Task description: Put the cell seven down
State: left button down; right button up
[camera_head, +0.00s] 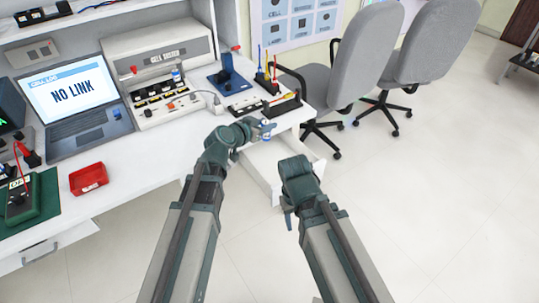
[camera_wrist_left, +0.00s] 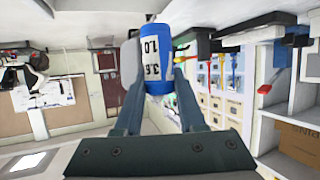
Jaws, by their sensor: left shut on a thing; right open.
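My left gripper (camera_head: 266,129) is shut on a blue and white cell (camera_wrist_left: 153,62), held near the front right edge of the white bench. In the left wrist view the cell sits between the two fingers, with a white label printed with figures that seem to read 3.6 and 1.0. I cannot read a seven on it. The cell shows only small and partly hidden in the head view. My right gripper (camera_head: 288,207) is open, low in front of the bench and away from it, with no thing seen in it.
On the bench (camera_head: 140,160) stand a laptop (camera_head: 75,95) reading NO LINK, a cell tester (camera_head: 160,55) with black slots and a cell, a red tray (camera_head: 88,179), a blue stand (camera_head: 228,76), black holders (camera_head: 282,106) and a meter (camera_head: 20,200). Grey chairs (camera_head: 365,50) stand right.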

pick_arm(q)
notch_tip(320, 180, down, 14)
jog(key=b, duration=1.3)
jog(key=shift+r, duration=0.25)
jog(key=shift+w+d, duration=0.25)
jog(key=shift+w, duration=0.25)
jog(key=shift+w+d, duration=0.4)
jog(key=shift+w, duration=0.25)
jog(key=shift+w+d, duration=0.35)
jog(key=shift+w, duration=0.25)
jog(key=shift+f+b, duration=0.6)
jog(key=shift+f, duration=0.15)
jog(key=c, duration=0.5)
grip_release()
jog(key=shift+s, duration=0.1)
